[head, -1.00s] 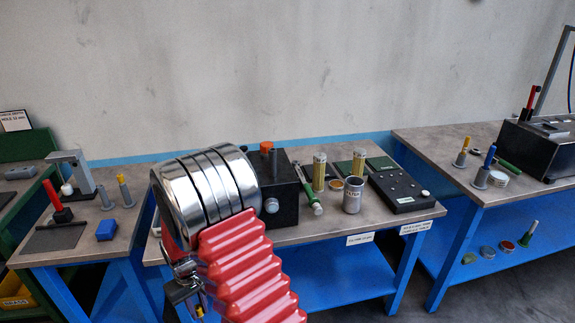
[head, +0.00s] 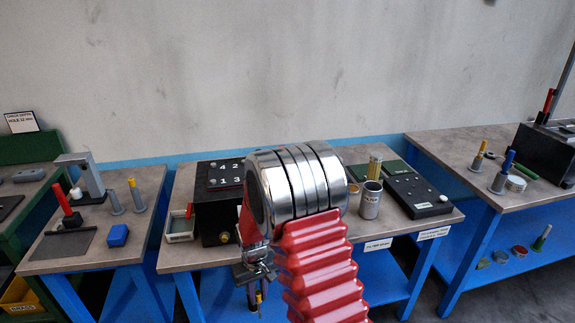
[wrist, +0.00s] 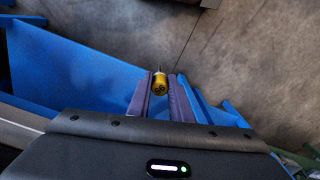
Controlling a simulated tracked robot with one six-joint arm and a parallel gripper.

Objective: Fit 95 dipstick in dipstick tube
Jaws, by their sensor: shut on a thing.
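My gripper (head: 257,276) hangs in front of the middle bench and is shut on the dipstick. The dipstick's yellow cap (wrist: 160,84) shows dark marks, perhaps "95", between the two jaws in the wrist view. A small bit of yellow (head: 259,298) shows below the gripper in the head view. The thin rod shows only as a short dark line beyond the cap. I cannot make out the dipstick tube in either view; my arm hides part of the middle bench.
A black box (head: 212,218) with a numbered panel (head: 225,174) stands on the middle bench, partly behind my arm. A grey cup (head: 370,201) and a black block with buttons (head: 418,197) stand to the right. The blue bench frame (wrist: 70,70) is close in the wrist view.

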